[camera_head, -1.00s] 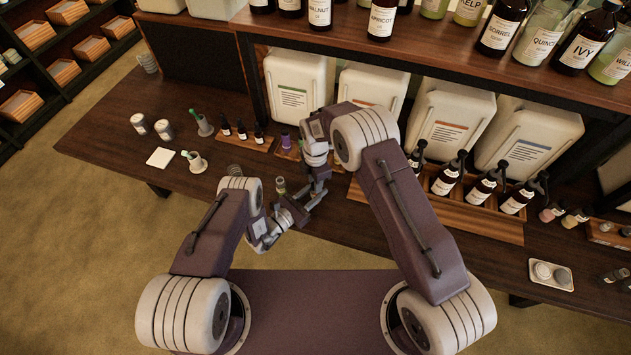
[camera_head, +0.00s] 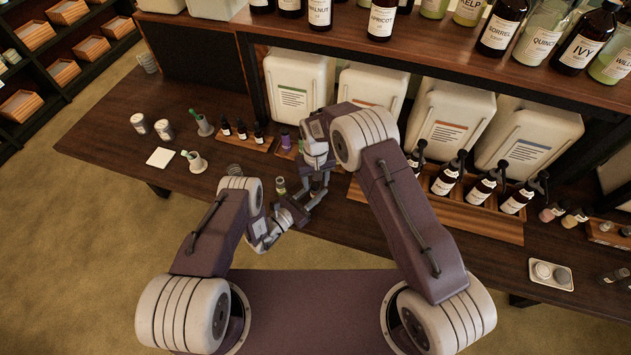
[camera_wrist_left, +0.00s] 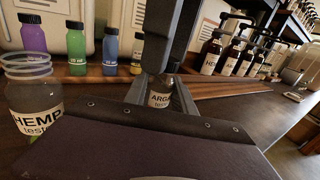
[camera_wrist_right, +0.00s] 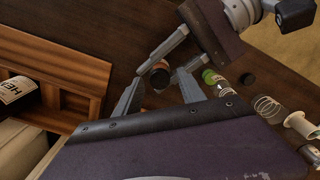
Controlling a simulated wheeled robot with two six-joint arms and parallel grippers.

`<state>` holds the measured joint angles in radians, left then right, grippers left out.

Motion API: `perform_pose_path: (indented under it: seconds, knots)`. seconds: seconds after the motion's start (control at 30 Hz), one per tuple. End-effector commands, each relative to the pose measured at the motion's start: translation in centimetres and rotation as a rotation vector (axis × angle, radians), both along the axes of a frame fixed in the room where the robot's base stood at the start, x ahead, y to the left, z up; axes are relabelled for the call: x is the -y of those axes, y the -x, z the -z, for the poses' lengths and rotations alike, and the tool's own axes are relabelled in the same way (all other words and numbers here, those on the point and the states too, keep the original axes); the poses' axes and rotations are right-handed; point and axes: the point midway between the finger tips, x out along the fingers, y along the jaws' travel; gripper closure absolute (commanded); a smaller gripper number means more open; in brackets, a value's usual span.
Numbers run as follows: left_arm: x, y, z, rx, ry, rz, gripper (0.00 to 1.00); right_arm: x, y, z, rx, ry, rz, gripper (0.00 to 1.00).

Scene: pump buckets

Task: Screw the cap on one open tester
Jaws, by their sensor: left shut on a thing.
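My left gripper (camera_head: 309,207) is shut on the small ARGAN tester (camera_wrist_left: 160,97) and holds it upright between its fingers. My right gripper (camera_head: 322,184) hangs over this tester from above. In the right wrist view its fingers (camera_wrist_right: 158,96) are spread, with the dark round top of the tester (camera_wrist_right: 157,77) just beyond their tips. I cannot tell whether that top is a cap or the open mouth. The HEMP tester (camera_wrist_left: 34,115) stands on the table left of my left gripper.
Several small coloured bottles (camera_wrist_left: 76,47) stand in a wooden rack behind. Pump bottles (camera_head: 447,177) stand in a wooden tray to the right. The front left table is mostly clear.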

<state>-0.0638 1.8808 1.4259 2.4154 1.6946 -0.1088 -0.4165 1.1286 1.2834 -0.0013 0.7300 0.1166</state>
Motion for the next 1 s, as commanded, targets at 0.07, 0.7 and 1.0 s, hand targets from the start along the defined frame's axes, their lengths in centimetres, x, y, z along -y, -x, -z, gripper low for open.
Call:
perform_pose_path:
  seconds: [0.07,0.7,1.0]
  knots:
    - [0.0,0.0,0.0,-0.001,-0.001,0.0,1.0,0.0,0.0,0.0,0.0,0.0,0.0,0.53]
    - [0.0,0.0,0.0,0.0,0.0,0.0,1.0,0.0,0.0,-4.5,0.001,0.0,-0.001,0.53]
    - [0.0,0.0,0.0,0.0,0.0,0.0,1.0,0.0,-0.1,-6.8,0.003,-0.001,-0.342,0.55]
